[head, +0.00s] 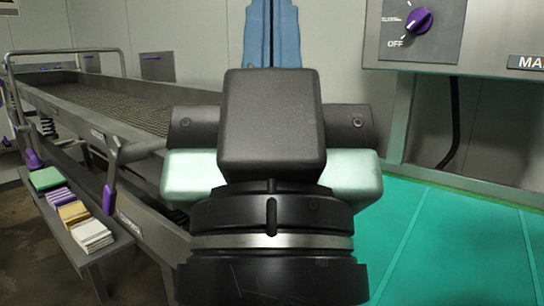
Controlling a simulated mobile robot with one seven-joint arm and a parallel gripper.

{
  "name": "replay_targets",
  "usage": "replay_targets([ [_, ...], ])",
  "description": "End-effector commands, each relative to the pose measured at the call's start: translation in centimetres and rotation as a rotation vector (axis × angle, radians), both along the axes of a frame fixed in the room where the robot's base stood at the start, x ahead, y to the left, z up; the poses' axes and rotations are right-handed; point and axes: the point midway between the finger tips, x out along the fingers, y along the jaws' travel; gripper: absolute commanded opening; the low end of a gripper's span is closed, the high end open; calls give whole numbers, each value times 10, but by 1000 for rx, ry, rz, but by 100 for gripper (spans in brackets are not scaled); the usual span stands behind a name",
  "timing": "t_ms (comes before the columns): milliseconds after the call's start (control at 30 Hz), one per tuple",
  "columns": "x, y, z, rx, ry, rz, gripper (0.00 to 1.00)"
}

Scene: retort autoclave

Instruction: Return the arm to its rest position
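My arm fills the middle of the head view, close to the camera. It shows as a black round section with a silver ring, a dark block above it, and dark cylinders at both sides. A pale, green-tinted part sticks out behind at left and right. I cannot make out any gripper fingertips; the dark block and round section hide what lies behind them. I see no object held.
A long metal rack with a mesh bed (120,107) runs along the left. Its lower shelf (103,248) carries several coloured stacks. A grey control panel (470,45) with a purple knob (419,20) is at upper right. The green floor (455,245) at right is clear.

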Motion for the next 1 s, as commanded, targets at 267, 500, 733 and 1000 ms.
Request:
replay_targets([
  [267,0,0,105,0,1,1,0],
  [500,0,0,169,0,1,1,0],
  [733,0,1,190,-1,1,2,0],
  [1000,0,1,191,-1,1,2,0],
])
